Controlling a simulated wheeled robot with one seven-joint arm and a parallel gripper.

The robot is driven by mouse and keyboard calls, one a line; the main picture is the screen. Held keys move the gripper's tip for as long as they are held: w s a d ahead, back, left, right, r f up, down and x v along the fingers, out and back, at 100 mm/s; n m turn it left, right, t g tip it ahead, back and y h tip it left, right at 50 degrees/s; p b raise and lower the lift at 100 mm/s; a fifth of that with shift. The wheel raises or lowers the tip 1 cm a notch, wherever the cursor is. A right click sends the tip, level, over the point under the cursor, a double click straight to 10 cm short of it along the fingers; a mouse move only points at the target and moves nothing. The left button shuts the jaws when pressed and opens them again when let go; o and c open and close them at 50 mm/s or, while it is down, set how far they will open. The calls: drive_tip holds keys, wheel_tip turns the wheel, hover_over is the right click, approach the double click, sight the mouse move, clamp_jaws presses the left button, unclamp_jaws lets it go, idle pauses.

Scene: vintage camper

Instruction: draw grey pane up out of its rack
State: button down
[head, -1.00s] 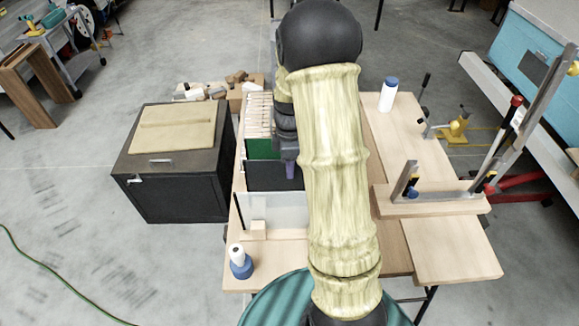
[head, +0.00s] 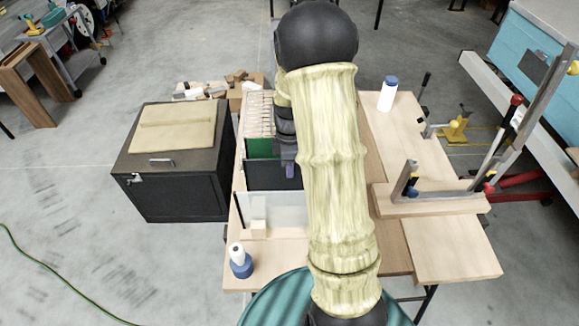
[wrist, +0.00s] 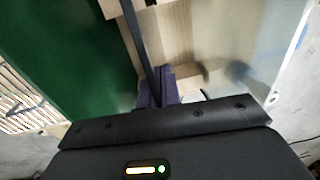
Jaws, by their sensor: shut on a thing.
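The grey pane (head: 264,176) is a dark sheet standing upright between a green pane (head: 262,148) and a frosted clear pane (head: 275,212) in the head view. In the wrist view the grey pane (wrist: 139,42) shows edge-on as a thin dark strip. My gripper (head: 289,170) is at the grey pane's upper edge, right of its middle. In the wrist view its purple fingers (wrist: 158,88) are shut on that edge. The rack's slots and the pane's lower edge are hidden, so I cannot tell how far it sits in them.
The green pane stands close on one side in the wrist view (wrist: 75,60), the frosted pane (wrist: 235,45) on the other. Pale slats (head: 259,112) are behind. A white-and-blue bottle (head: 239,262) is at the bench's front left. A dark cabinet (head: 180,180) stands left.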

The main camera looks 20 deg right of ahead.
drive_tip(key=shift+r+p, duration=3.75)
drive_tip(key=shift+r, duration=0.75)
drive_tip(key=shift+r+p, duration=1.35)
drive_tip(key=shift+r, duration=0.15)
